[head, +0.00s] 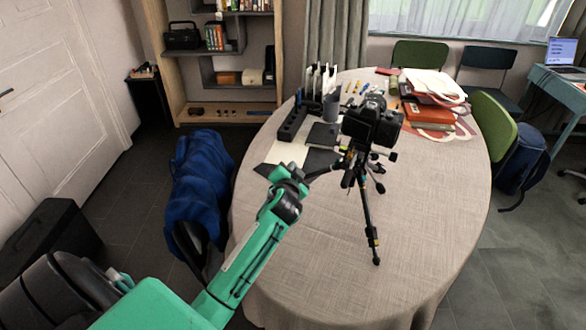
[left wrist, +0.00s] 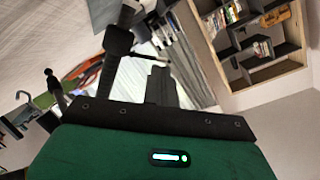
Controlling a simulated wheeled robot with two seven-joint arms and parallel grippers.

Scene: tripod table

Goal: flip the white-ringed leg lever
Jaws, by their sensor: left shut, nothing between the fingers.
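A black tripod (head: 366,205) stands on the round cloth-covered table, with a black camera (head: 373,122) on top. Its front leg reaches down toward the near side of the table and has coloured bands low down. I cannot make out the white-ringed lever; it is too small or hidden. My left gripper (head: 330,169) reaches in from the left, at the tripod's upper legs. It is shut and holds nothing. In the left wrist view a dark tripod leg with a thick clamp (left wrist: 118,41) is close beside the gripper finger (left wrist: 161,86); contact cannot be told. My right gripper is out of view.
The table (head: 300,270) is bare at the front. A black holder (head: 292,123), a grey cup (head: 330,108) and papers lie behind the gripper. Books and bags (head: 430,112) lie at the back right. A chair with a blue jacket (head: 200,180) stands left.

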